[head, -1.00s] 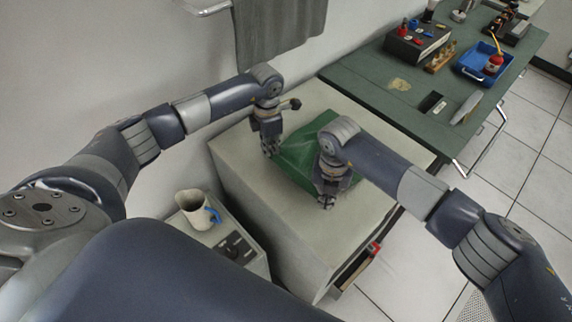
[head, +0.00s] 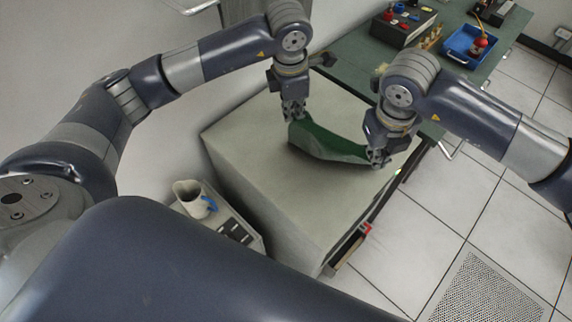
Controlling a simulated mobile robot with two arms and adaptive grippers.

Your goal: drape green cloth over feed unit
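The green cloth (head: 325,143) hangs in a sagging strip between my two grippers, over the top of a pale beige cabinet (head: 262,150). My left gripper (head: 291,113) is at the cloth's left end and appears shut on it. My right gripper (head: 378,160) is at its right end and also appears shut on it. The fingertips are small and partly hidden by the cloth. Whether the cloth's lower edge touches the cabinet top is hard to tell. The cabinet may be the feed unit; no other unit shows under the cloth.
A low unit (head: 232,222) with a cream jug (head: 190,198) stands left of the cabinet. A green-topped bench (head: 352,50) with a blue tray (head: 465,47) and a dark box (head: 402,25) is behind. The tiled floor at right is clear.

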